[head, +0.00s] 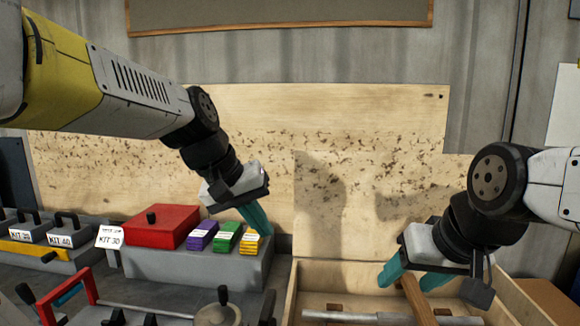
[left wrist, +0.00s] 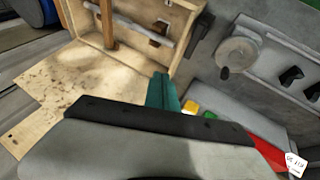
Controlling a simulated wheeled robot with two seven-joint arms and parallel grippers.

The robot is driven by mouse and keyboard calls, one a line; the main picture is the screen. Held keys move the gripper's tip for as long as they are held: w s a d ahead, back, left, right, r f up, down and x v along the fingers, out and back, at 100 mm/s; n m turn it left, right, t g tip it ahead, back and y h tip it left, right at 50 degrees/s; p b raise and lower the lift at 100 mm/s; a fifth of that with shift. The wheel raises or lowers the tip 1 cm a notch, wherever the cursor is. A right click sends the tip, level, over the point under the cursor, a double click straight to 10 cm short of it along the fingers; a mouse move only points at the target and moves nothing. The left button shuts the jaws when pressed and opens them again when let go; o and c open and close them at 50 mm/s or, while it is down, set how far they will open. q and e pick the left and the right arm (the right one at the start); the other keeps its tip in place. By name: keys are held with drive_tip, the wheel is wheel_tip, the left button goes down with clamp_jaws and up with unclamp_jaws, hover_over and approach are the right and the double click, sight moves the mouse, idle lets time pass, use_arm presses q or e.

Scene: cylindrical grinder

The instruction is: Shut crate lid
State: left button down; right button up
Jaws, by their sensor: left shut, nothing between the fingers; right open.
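The wooden crate (head: 290,296) stands open at the bottom right of the head view. A speckled plywood panel (head: 350,225), apparently its lid, stands raised at the back; it also shows in the left wrist view (left wrist: 85,75), beside the crate (left wrist: 182,42). My left gripper (head: 258,222) is shut and empty, left of the panel and above the right end of a grey box; its teal fingers show in the left wrist view (left wrist: 163,95). My right gripper (head: 408,278) is open over the crate. A wooden handle (head: 416,300) shows between its fingers; contact is unclear.
The grey box (head: 190,268) holds a red block (head: 160,226) and purple, green (head: 228,236) and yellow packets. Another plywood board (head: 110,165) stands behind. A metal bar (head: 345,316) lies in the crate. Grinder parts (head: 217,312) and a red frame (head: 60,300) are at the front left.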

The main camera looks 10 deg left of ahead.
use_arm(q)
drive_tip(key=w+a+r+n+h, duration=0.15)
drive_tip(key=w+h, duration=0.25)
drive_tip(key=w, duration=1)
drive_tip(key=w+r+n+h, duration=0.2)
drive_tip(key=w+h, duration=0.3)
drive_tip(key=w, duration=0.9)
drive_tip(key=w+a+f+t+h, duration=0.1)
drive_tip(key=w+a+h, duration=0.2)
drive_tip(key=w+a, duration=0.45)
drive_tip(key=d, duration=1)
drive_tip(key=shift+n, duration=0.35)
use_arm(e)
drive_tip(key=shift+a, duration=0.4)
use_arm(q)
drive_tip(key=shift+s+r, duration=0.1)
